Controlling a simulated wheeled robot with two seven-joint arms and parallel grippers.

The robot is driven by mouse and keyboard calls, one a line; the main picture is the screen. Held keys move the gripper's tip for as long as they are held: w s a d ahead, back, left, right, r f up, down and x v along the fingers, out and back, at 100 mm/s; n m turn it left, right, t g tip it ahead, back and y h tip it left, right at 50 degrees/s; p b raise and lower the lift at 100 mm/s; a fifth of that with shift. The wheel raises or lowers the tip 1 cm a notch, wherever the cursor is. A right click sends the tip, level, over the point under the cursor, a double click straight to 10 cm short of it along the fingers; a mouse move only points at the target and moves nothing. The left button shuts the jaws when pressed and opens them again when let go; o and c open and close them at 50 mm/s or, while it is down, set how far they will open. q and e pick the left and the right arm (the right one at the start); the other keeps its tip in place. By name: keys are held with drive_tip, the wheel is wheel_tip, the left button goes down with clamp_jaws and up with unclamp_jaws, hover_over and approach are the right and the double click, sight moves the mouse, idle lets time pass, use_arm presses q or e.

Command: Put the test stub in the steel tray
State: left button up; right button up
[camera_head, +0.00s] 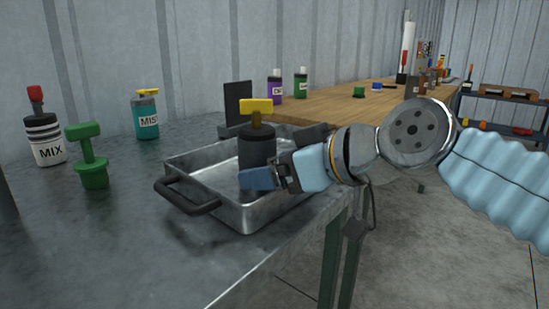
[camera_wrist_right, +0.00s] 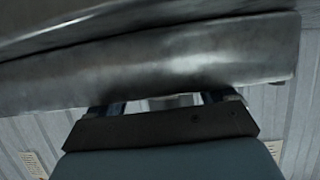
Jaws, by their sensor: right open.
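A dark upright cylinder with a yellow T-shaped top (camera_head: 257,143), which looks like the test stub, stands inside the steel tray (camera_head: 240,216) in the head view. Its lower part is hidden behind my right gripper. The tray is a shallow metal pan with dark handles, near the bench edge. My right gripper (camera_head: 268,178) is open, at the tray's right side and in front of the cylinder's base. In the right wrist view, the gripper fingers (camera_wrist_right: 165,102) show below a large grey metal surface, probably the tray. The cylinder cannot be made out there. My left gripper is not in view.
A green T-topped piece (camera_head: 91,157), a white-and-black MIX bottle (camera_head: 47,139) and a teal bottle (camera_head: 146,116) stand left of the tray. A dark upright plate (camera_head: 238,103) is behind it. A wooden bench (camera_head: 345,108) extends beyond. The front-left bench surface is clear.

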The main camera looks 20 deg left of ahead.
drive_tip(key=v, duration=1.1)
drive_tip(key=shift+r, duration=0.15)
